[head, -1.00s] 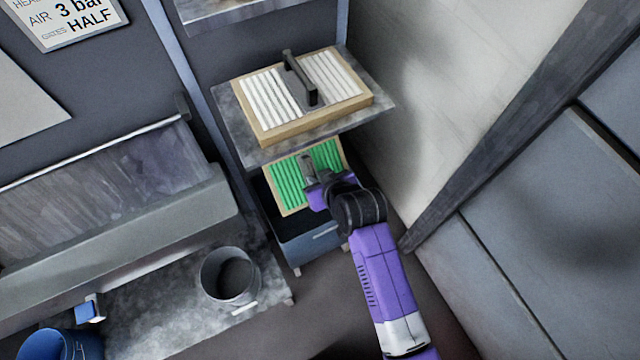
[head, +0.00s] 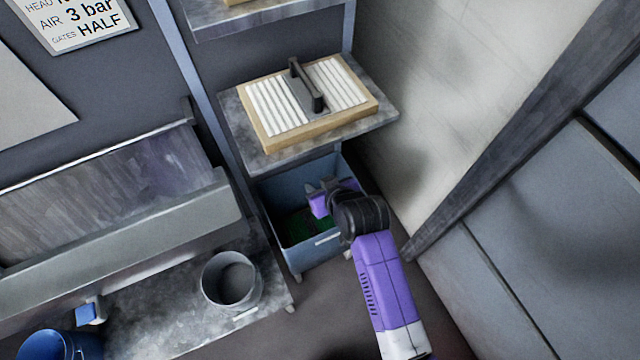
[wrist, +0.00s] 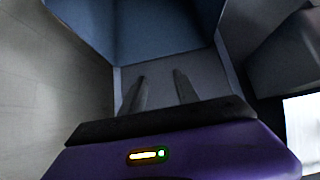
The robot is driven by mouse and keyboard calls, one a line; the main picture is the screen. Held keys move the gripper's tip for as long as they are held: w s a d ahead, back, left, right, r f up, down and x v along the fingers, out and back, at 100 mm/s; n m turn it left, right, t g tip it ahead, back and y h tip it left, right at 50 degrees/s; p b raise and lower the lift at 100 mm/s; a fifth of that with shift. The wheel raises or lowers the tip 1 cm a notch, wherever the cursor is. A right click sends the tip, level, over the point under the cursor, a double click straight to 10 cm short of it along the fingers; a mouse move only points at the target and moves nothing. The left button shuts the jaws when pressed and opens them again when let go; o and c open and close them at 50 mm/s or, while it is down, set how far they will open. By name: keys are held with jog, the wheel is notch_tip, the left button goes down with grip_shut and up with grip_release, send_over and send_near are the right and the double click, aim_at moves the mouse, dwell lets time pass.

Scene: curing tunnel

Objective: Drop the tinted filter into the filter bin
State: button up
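The tinted filter (head: 299,225) shows as a dark green patch low inside the blue-grey filter bin (head: 284,190), under the lower shelf. Much of it is in shadow or hidden by the bin's front wall and my arm. My gripper (head: 322,186) is over the bin's opening, above the filter and apart from it. In the wrist view its two fingers (wrist: 160,84) are spread with nothing between them. Blue bin surfaces (wrist: 165,30) fill the upper part of that view, and I cannot make out the filter there.
A pale filter with a wooden frame and dark handle (head: 345,110) lies on the shelf (head: 238,128) just above the bin. A wall stands close on the right. A grey bucket (head: 231,280) and a blue bucket (head: 57,346) stand at lower left.

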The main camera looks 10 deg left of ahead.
jog(key=v, duration=0.8)
dwell(0.9)
